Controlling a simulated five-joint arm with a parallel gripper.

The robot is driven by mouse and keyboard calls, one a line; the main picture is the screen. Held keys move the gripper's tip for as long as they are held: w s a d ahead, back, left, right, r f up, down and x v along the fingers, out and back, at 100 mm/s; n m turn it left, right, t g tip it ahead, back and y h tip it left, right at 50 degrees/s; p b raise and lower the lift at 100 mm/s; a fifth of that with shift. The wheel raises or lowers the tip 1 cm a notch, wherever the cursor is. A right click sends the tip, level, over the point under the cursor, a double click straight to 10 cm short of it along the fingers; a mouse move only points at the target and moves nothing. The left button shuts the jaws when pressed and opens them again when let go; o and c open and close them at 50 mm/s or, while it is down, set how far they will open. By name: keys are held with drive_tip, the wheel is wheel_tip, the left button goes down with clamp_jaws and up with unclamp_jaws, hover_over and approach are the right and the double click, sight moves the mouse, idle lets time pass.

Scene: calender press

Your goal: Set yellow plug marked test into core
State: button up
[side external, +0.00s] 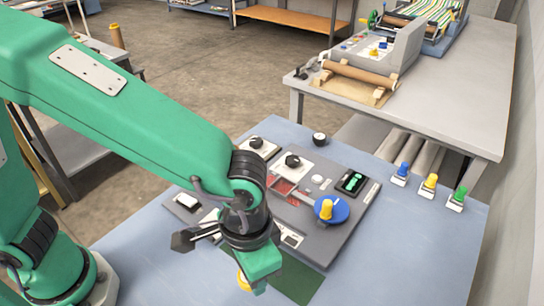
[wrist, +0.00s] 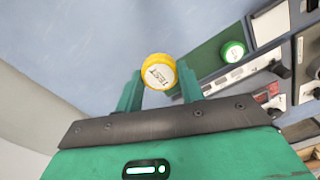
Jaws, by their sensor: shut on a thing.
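The yellow plug (wrist: 159,72) shows its round cap, marked TEST, between the two fingers of my gripper (wrist: 160,86) in the wrist view. My gripper is shut on it. In the side view my gripper (side external: 260,284) is low over the front of the blue table, and part of the yellow plug (side external: 243,281) shows at its left. I cannot tell whether the plug touches the table. I cannot pick out the core with certainty. A brown roll (side external: 362,73) lies on wooden supports on the far grey table.
A grey control panel (side external: 340,238) with knobs stands behind my gripper, beside a green mat (side external: 297,280). A round green cap (wrist: 232,51) is near the mat. Blue (side external: 402,169), yellow (side external: 430,182) and green (side external: 459,194) pieces stand at right. The table's front right is clear.

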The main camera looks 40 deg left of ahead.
drive_tip(key=w+a+r+n, duration=0.1)
drive_tip(key=w+a+n, duration=0.2)
drive_tip(key=w+a, duration=0.45)
drive_tip(key=w+a+r+n, duration=0.1)
drive_tip(key=w+a+n, duration=0.25)
drive_tip(key=w, duration=0.75)
drive_tip(key=w+a+n, duration=0.2)
drive_tip(key=w+a, duration=0.2)
drive_tip(key=a, duration=0.6)
drive_tip(key=w+a+n, duration=0.3)
drive_tip(key=w+a, duration=0.2)
drive_tip(key=a, duration=0.4)
drive_tip(key=shift+w+a+r, duration=0.15)
drive_tip(key=shift+w+a, duration=0.05)
drive_tip(key=shift+a, duration=0.15)
drive_tip(key=shift+f, duration=2)
drive_tip(key=shift+f, duration=1.4)
drive_tip(key=o, duration=1.6)
